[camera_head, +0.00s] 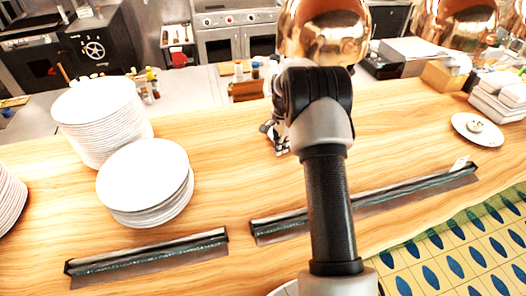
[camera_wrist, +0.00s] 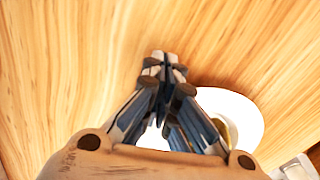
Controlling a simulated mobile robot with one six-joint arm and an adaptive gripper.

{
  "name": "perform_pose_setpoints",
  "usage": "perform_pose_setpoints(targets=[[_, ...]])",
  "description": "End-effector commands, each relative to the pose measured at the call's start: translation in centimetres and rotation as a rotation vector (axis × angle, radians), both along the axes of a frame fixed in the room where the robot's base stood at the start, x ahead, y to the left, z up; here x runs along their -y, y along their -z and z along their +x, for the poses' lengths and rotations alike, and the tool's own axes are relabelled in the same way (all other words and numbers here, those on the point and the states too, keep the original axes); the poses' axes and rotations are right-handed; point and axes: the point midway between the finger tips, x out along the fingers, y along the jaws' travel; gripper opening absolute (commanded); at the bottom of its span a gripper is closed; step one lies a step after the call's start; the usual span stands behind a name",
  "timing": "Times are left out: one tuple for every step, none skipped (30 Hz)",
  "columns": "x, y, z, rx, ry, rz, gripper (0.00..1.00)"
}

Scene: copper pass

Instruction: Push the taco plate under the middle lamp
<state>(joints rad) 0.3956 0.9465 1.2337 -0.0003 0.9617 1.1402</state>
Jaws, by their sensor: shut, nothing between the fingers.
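A white plate (camera_wrist: 245,108) lies on the wooden counter in the wrist view, behind and right of my gripper (camera_wrist: 164,60). A brownish-yellow item on it is mostly hidden by the fingers, so I cannot tell if it is the taco. My gripper (camera_head: 281,150) is shut and empty, low over the counter in the head view, partly hidden by my arm. A copper lamp (camera_head: 325,28) hangs behind my arm, and another copper lamp (camera_head: 458,22) hangs at the upper right. I cannot tell for sure which is the middle one.
Stacked white plates (camera_head: 145,178) stand on the left. A small plate (camera_head: 465,130) with a pale item lies at right, near white containers (camera_head: 497,100). Two dark strips (camera_head: 150,255) (camera_head: 400,197) lie along the front. The wood left of my gripper is clear.

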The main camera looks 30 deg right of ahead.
Motion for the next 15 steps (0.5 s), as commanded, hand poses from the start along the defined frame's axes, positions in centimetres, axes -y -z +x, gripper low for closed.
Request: perform_pose_setpoints(targets=[[0.61,-0.08,0.08,0.002,0.001,-0.001,0.00],[0.82,-0.06,0.07,0.002,0.001,-0.001,0.00],[0.99,-0.05,0.06,0.002,0.000,-0.001,0.00],[1.06,-0.04,0.07,0.002,-0.001,-0.001,0.00],[1.09,-0.03,0.07,0.002,-0.001,-0.001,0.00],[1.08,-0.01,0.07,0.002,-0.001,-0.001,0.00],[1.06,-0.01,0.07,0.002,-0.001,-0.001,0.00],[1.05,-0.01,0.07,0.002,-0.001,-0.001,0.00],[1.03,0.00,0.07,0.002,-0.001,-0.001,0.00],[1.02,0.00,0.07,0.002,-0.001,-0.001,0.00],[1.01,0.00,0.07,0.001,-0.001,-0.001,0.00],[1.00,0.00,0.07,0.001,-0.001,-0.001,0.00],[0.99,0.00,0.06,0.001,-0.001,-0.001,0.00],[0.98,0.00,0.06,0.001,-0.001,-0.001,0.00],[0.97,0.00,0.06,0.001,-0.001,0.000,0.00]])
